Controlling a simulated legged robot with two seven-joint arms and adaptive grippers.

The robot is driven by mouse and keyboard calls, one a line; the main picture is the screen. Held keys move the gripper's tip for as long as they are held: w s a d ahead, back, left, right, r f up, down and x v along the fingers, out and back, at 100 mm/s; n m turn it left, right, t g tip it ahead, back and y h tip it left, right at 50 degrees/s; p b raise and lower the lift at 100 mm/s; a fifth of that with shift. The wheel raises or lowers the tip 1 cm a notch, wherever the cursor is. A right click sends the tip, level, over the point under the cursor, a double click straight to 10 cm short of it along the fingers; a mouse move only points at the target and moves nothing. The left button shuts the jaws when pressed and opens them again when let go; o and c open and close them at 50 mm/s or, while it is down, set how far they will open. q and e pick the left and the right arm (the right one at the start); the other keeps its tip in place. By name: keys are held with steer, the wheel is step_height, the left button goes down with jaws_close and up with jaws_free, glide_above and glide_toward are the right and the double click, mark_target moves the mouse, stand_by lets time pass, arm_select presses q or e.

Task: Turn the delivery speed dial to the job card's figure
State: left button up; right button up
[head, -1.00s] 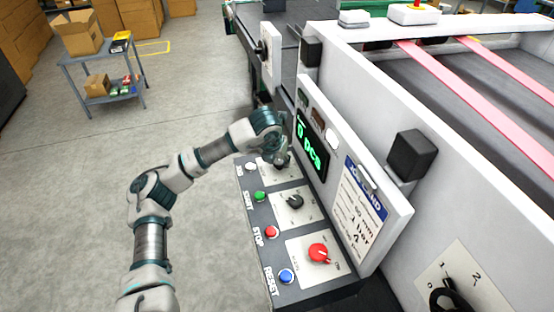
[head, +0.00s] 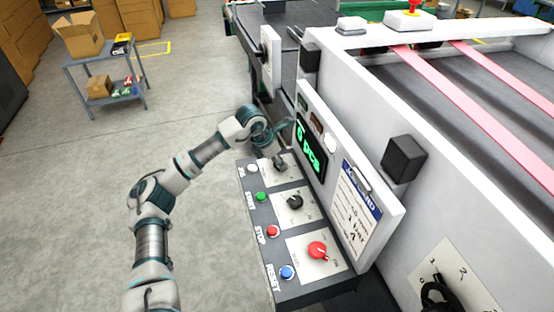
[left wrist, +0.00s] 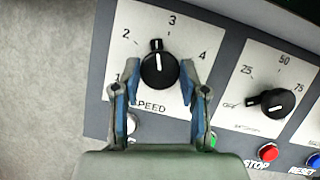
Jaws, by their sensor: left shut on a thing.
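The black speed dial (left wrist: 158,70) sits on a white plate marked SPEED, with figures 1 to 4 around it. Its pointer is turned between 2 and 3. The job card (head: 355,212) is clipped to the upright panel, right of the green display (head: 309,150). Its handwritten lines are too small to read surely. My right gripper is not in view.
A second black dial (head: 294,201), a red dial (head: 317,250) and green (head: 261,196), red (head: 272,231) and blue (head: 286,271) buttons share the panel. The machine wall (head: 450,215) rises at right. Open floor (head: 75,215) lies left.

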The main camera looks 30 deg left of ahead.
arm_select(q)
steer(key=m+g+h+p, duration=0.1)
steer(key=m+p, duration=0.1)
steer(key=m, duration=0.2)
steer(key=m+g+h+p, duration=0.1)
steer(key=m, duration=0.3)
steer(key=shift+w+a+p, duration=0.2)
steer(key=shift+p, duration=0.2)
steer(key=shift+f+m+g, duration=0.1)
steer(key=shift+m+g, duration=0.4)
steer(key=shift+m, duration=0.5)
steer(key=shift+w+m+g+p, duration=0.1)
steer(key=shift+m+g+p, duration=0.3)
steer(key=shift+m, duration=0.5)
steer(key=shift+f+m+g, duration=0.1)
steer(key=shift+m+g, duration=0.2)
steer(key=shift+m, duration=0.5)
steer(key=shift+w+m+g, duration=0.1)
steer(key=shift+m+g, duration=0.3)
steer(key=shift+m, duration=0.8)
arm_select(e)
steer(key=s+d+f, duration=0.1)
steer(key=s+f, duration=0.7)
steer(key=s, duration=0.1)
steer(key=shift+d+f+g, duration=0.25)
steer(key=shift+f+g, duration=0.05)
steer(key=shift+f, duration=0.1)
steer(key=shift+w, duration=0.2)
